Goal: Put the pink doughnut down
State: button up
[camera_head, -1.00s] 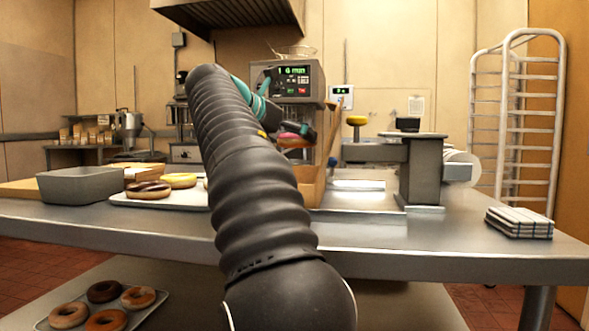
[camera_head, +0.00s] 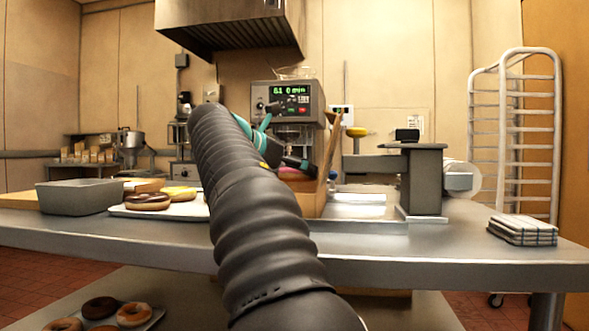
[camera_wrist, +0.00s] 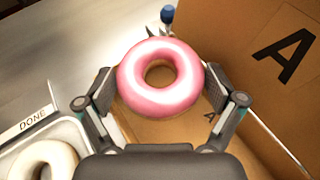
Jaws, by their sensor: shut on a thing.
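The pink doughnut (camera_wrist: 133,82) is held between the two fingers of my gripper (camera_wrist: 160,80), one finger on each side. In the head view only a sliver of the pink doughnut (camera_head: 289,173) shows behind my arm, by my gripper (camera_head: 296,163). A cardboard box (camera_wrist: 160,130) lies below the doughnut in the wrist view, with a tall cardboard panel marked "A" (camera_wrist: 265,50) to the right. I cannot tell whether the doughnut touches the box. The box (camera_head: 311,201) is partly hidden by my arm in the head view.
A tray labelled DONE (camera_wrist: 38,122) with a white-glazed doughnut (camera_wrist: 42,160) is left of the box. In the head view, a grey bin (camera_head: 77,198) and a white tray (camera_head: 185,211) with doughnuts stand left. A folded checked cloth (camera_head: 522,229) lies right, with bare steel table nearby.

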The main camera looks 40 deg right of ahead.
jog(key=shift+f, duration=0.2)
jog(key=o, duration=0.9)
jog(key=shift+r, duration=0.55)
jog(key=p+v, duration=0.3)
jog(key=v, duration=0.7)
jog(key=shift+a+r, duration=0.2)
jog(key=shift+r, duration=0.05)
jog(key=shift+p+v, duration=0.3)
jog(key=shift+v, duration=0.5)
jog(key=shift+f, duration=0.1)
